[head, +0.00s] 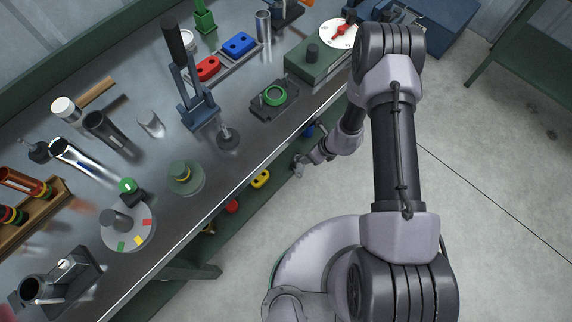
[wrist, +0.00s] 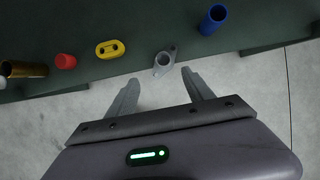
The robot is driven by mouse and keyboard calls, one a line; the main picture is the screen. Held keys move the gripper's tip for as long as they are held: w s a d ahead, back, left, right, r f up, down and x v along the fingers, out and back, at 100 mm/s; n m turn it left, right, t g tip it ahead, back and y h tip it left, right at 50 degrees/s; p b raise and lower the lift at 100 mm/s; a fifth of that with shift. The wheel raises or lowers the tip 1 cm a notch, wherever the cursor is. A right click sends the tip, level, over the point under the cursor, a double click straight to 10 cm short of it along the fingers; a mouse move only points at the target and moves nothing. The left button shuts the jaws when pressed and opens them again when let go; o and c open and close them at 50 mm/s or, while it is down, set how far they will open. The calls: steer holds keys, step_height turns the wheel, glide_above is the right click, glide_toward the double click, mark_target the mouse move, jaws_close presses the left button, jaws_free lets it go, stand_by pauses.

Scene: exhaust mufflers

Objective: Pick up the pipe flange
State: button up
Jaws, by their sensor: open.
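The pipe flange (wrist: 163,61) is a grey part with a round collar and two ears. In the wrist view it lies near the front edge of the dark green lower shelf (wrist: 145,20). My gripper (wrist: 160,77) is open, its two fingers apart and nothing between them. In this view the flange appears just beyond the fingertips, roughly centred between them. The gap in depth is hard to judge. In the head view my gripper (head: 312,158) reaches in low beside the bench front, and I cannot clearly separate the flange from the fingers there.
On the lower shelf, a yellow two-hole part (wrist: 110,49) and a red part (wrist: 65,61) lie left of the flange, and a blue tube (wrist: 213,19) lies right. The bench top (head: 235,165) overhangs the shelf. The floor (head: 480,190) is clear to the right.

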steer(key=b+x, duration=0.3)
steer(key=x, duration=0.2)
steer(key=b+x, duration=0.2)
steer(key=x, duration=0.4)
steer(key=d+b+x, duration=0.1)
steer(key=b+x, duration=0.2)
steer(key=x, duration=0.3)
steer(key=shift+d+f+b, duration=0.1)
steer(key=shift+f+b, duration=0.05)
steer(key=shift+b, duration=0.15)
jaws_close()
